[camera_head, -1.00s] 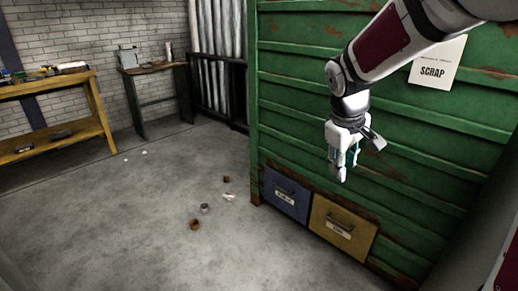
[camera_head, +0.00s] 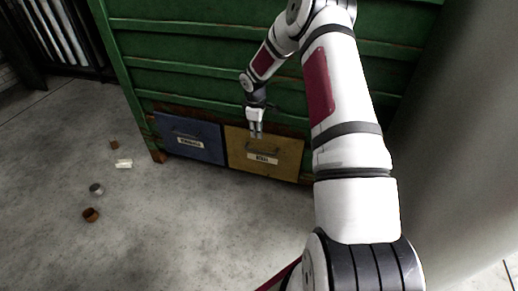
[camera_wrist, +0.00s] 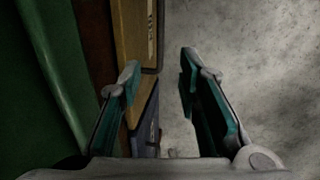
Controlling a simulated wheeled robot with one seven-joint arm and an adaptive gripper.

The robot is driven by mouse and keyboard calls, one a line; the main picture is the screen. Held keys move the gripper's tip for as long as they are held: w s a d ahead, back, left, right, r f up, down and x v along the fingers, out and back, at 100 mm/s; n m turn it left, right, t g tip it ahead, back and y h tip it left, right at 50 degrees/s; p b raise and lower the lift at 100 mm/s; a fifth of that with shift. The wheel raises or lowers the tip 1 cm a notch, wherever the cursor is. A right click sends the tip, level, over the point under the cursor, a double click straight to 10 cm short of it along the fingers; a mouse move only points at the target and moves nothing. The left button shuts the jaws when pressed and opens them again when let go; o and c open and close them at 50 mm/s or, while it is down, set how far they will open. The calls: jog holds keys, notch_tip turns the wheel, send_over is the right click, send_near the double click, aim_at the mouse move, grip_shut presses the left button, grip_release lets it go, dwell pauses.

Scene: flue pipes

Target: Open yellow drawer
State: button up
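The yellow drawer (camera_head: 290,158) sits low in the green cabinet, with a dark handle (camera_head: 262,148) and a white label on its front. It looks closed. My gripper (camera_head: 256,135) points down at the drawer's upper front, close to the handle. In the wrist view my gripper (camera_wrist: 160,82) is open, its two fingers well apart with nothing held. The yellow drawer (camera_wrist: 134,40) shows there at upper left, and its dark handle (camera_wrist: 160,40) runs toward the gap between the fingertips. I cannot tell whether a finger touches the drawer.
A blue drawer (camera_head: 190,139) is left of the yellow one. The green cabinet (camera_head: 190,60) rises behind my arm. Small debris, including a brown piece (camera_head: 91,214) and a grey piece (camera_head: 97,189), lies on the floor. The floor before the yellow drawer is clear.

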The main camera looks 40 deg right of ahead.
aim_at(260, 152)
jog(key=f+b, duration=0.1)
jog(key=f, duration=0.3)
jog(key=w+d+f+b, duration=0.1)
jog(key=f+b, duration=0.1)
jog(key=f, duration=0.3)
jog(key=d+f+b, duration=0.1)
jog(key=f+b, duration=0.1)
jog(key=f, duration=0.2)
jog(key=shift+w+f, duration=0.2)
jog(key=shift+w, duration=0.1)
grip_shut()
